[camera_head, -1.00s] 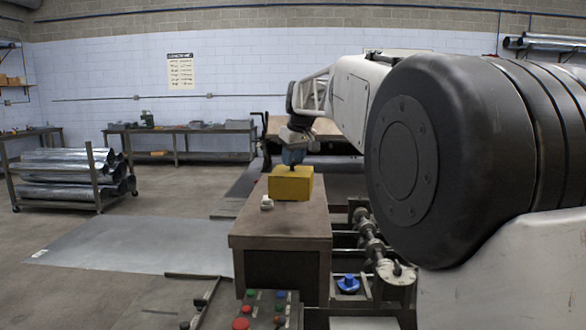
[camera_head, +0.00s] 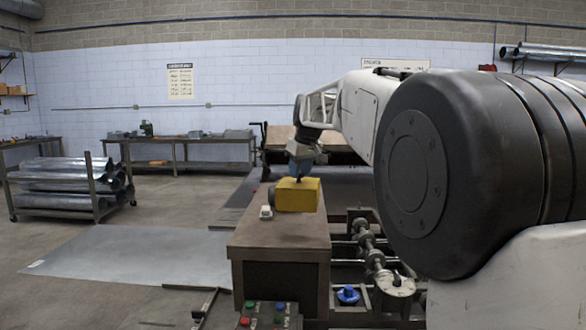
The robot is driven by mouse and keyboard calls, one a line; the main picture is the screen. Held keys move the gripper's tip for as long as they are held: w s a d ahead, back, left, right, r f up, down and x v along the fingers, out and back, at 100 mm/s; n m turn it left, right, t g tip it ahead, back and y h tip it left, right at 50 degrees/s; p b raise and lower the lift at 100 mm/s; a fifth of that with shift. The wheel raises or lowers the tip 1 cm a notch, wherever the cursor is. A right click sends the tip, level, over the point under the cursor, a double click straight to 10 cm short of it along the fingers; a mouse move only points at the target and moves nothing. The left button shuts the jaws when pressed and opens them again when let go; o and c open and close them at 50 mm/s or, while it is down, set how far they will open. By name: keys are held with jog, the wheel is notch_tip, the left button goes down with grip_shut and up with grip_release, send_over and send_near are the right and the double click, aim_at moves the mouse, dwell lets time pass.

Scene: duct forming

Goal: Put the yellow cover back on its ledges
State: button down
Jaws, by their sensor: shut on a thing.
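The yellow cover (camera_head: 297,195) is a box-like piece over the far part of the brown machine top, in the middle of the head view. My gripper (camera_head: 299,177) is above it, pointing down, and is shut on the dark knob on the cover's top. The cover looks slightly tilted. A dark round part shows just left of the cover. I cannot tell whether the cover's underside touches the machine top. The ledges cannot be made out from here.
A small white object (camera_head: 266,212) lies on the machine top (camera_head: 278,240) left of the cover. A control panel (camera_head: 266,315) with coloured buttons is in front. A metal sheet (camera_head: 135,255) lies on the floor at left.

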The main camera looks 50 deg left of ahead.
jog(key=w+d+f+m, duration=0.1)
jog(key=w+d+f, duration=0.2)
jog(key=w+d, duration=0.35)
jog(key=w+d+f, duration=0.4)
jog(key=w+d, duration=0.2)
jog(key=w, duration=0.1)
notch_tip(320, 180, down, 14)
jog(key=s+n, duration=0.2)
jog(key=shift+s+d+r, duration=0.15)
jog(key=shift+s+r, duration=0.05)
jog(key=shift+s, duration=0.05)
jog(key=shift+f, duration=0.15)
notch_tip(320, 180, down, 8)
dwell(0.6)
jog(key=shift+f, duration=1.2)
dwell(2.4)
jog(key=shift+c, duration=1.5)
grip_release()
